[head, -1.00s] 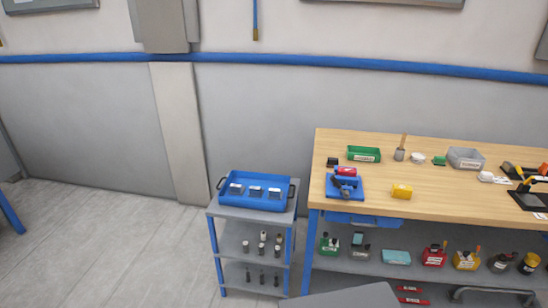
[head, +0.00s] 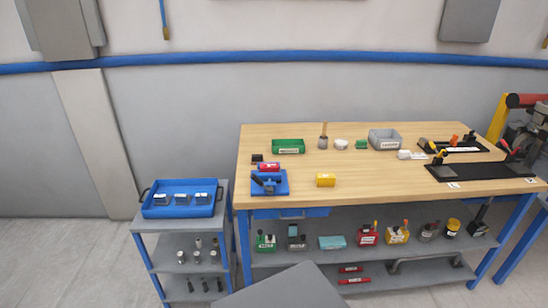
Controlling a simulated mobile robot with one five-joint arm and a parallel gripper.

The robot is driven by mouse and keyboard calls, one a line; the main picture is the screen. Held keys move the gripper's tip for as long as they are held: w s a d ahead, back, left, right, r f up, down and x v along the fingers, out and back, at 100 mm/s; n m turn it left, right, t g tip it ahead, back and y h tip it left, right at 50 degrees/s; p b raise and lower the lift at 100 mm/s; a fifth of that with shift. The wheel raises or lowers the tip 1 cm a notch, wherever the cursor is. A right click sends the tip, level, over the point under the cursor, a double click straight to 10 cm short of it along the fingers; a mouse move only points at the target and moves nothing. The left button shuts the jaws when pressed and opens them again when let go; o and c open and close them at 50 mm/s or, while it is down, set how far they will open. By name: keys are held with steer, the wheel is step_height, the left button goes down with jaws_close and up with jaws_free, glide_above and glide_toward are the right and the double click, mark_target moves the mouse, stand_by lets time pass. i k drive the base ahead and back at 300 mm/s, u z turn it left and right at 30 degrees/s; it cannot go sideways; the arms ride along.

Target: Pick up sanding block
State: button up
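A small yellow block (head: 326,180) lies on the wooden workbench (head: 400,206), near its front edge and left of its middle. It looks like the sanding block, though no label can be read at this size. A small dark block (head: 257,158) also lies near the bench's left end. My gripper is not in view.
Left of the yellow block is a blue vise-like fixture (head: 283,187) with a red item (head: 268,167) behind it. A green bin (head: 289,146), a brush (head: 323,138) and a grey bin (head: 384,139) stand behind. A cart with a blue tray (head: 181,212) stands left. Bench front-centre is clear.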

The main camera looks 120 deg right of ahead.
mark_target(256, 159)
steer(key=k, duration=2.05)
steer(key=z, duration=1.6)
steer(key=i, duration=1.7)
steer(key=u, duration=0.1)
